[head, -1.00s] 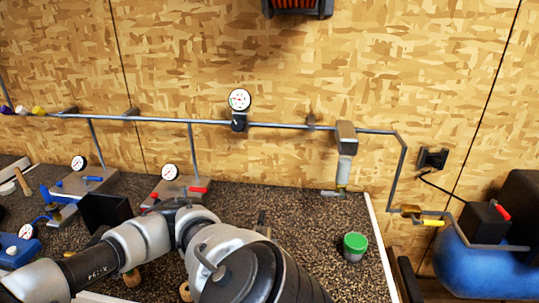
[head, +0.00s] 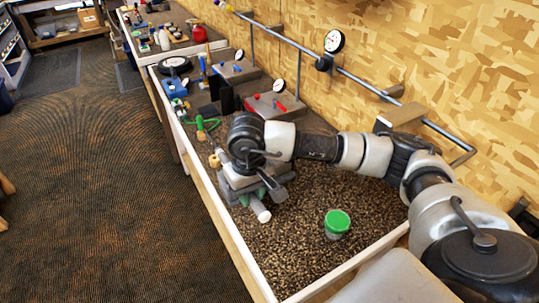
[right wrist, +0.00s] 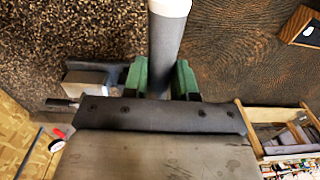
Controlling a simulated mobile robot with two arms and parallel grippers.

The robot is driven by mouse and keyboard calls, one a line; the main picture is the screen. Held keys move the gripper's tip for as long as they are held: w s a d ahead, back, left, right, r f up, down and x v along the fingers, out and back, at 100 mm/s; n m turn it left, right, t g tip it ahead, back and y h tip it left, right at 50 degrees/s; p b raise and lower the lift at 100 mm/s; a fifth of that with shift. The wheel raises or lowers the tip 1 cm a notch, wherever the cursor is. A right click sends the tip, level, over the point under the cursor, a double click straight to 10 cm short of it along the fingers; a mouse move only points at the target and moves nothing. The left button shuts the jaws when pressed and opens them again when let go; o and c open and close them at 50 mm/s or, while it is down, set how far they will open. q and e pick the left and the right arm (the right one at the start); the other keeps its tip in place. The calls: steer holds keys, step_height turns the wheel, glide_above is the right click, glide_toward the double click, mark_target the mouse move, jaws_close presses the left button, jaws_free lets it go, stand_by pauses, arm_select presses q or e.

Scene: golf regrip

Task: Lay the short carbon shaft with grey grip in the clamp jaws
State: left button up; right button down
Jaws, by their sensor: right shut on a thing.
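My right gripper (head: 250,193) is over the front left part of the dark speckled bench. It is shut on a grey cylindrical grip with a pale end, the short shaft (head: 261,213). In the right wrist view the grip (right wrist: 166,48) runs up the picture between the two green fingers of my right gripper (right wrist: 160,80). The rest of the shaft is largely hidden by the gripper. Two grey units with gauges stand further back, one with red levers (head: 270,106) and one with blue levers (head: 228,68). I cannot tell which part is the clamp jaws. My left gripper is not in view.
A green-lidded pot (head: 337,223) stands right of the gripper. A pipe with a gauge (head: 334,41) runs along the board wall. The carpet floor (head: 90,190) is clear at left.

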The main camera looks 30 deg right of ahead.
steer(key=w+d+f+b, duration=0.1)
steer(key=f+b, duration=0.2)
steer(key=w+d+f+b, duration=0.1)
steer(key=f+b, duration=0.3)
steer(key=w+f+b, duration=0.1)
steer(key=f+b, duration=0.2)
steer(key=f, duration=0.1)
steer(key=shift+w+d+b, duration=0.15)
steer(key=shift+d+b, duration=0.2)
steer(key=shift+d, duration=0.05)
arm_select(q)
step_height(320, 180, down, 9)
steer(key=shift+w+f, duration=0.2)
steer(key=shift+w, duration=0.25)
arm_select(e)
steer(key=shift+r, duration=0.1)
arm_select(q)
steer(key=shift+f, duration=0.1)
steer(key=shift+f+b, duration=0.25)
steer(key=shift+b, duration=0.05)
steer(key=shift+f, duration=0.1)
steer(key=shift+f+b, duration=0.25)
steer(key=shift+b, duration=0.1)
